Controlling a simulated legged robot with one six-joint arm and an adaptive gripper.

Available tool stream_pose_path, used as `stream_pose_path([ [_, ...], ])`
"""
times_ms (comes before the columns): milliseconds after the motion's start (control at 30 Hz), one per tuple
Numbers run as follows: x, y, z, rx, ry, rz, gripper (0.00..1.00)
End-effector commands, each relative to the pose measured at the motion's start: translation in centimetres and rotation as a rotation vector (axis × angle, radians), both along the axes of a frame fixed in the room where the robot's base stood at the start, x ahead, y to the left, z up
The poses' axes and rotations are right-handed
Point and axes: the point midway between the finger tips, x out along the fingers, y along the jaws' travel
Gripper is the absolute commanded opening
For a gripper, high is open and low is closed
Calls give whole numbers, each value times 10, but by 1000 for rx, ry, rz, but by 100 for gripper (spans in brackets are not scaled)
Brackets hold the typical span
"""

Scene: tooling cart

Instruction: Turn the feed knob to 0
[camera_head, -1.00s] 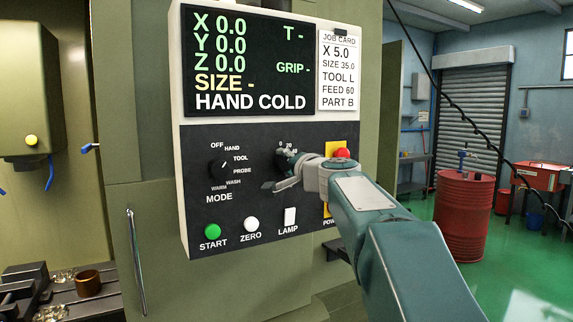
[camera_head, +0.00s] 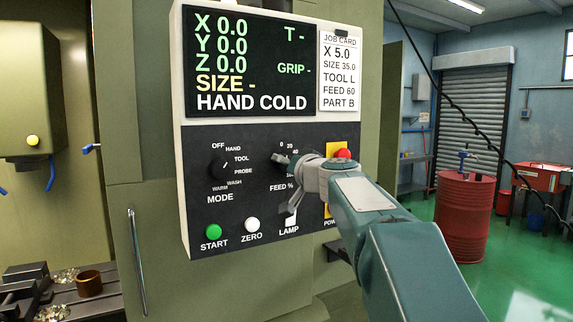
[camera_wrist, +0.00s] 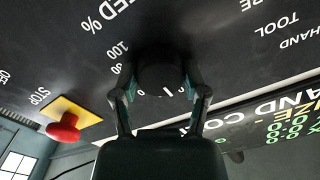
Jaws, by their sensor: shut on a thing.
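The feed knob (camera_wrist: 160,72) is a dark round knob on the black control panel. In the wrist view my gripper (camera_wrist: 160,91) has one finger on each side of it and is shut on it. A short white mark shows on the near side of the knob, and a printed 0 lies a little left of it. Which number the knob points to I cannot tell. In the head view my gripper (camera_head: 284,183) covers most of the knob; the 0, 20 and 40 marks show above it and the FEED % label below.
The mode knob (camera_head: 223,167) is left of the feed knob. The green START button (camera_head: 214,232), white ZERO button (camera_head: 252,225) and LAMP switch (camera_head: 290,219) sit below. A red stop button (camera_head: 343,154) is close on the right, also in the wrist view (camera_wrist: 63,131).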

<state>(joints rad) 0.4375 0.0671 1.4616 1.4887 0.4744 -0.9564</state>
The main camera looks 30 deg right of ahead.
Motion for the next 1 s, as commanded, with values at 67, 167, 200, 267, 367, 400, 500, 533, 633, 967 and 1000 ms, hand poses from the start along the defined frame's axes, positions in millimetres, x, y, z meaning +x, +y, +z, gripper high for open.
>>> stream_pose_path([
  [67, 2, -1, -6, -8, 11, 1, 11],
  [167, 2, -1, -6, -13, 10, 0, 11],
  [200, 2, -1, -6, -14, 10, 0, 11],
  [267, 2, -1, -6, -14, 10, 0, 11],
  [367, 2, -1, -5, -14, 9, 0, 11],
  [400, 2, -1, -5, -14, 9, 0, 11],
  [500, 1, -1, -5, -14, 9, 0, 68],
  [533, 1, -1, -5, -14, 8, -1, 81],
  [633, 1, -1, -4, -14, 6, -1, 93],
  [967, 0, 0, -1, -13, 1, -1, 93],
  [1000, -1, -1, -1, -13, 1, -1, 93],
])
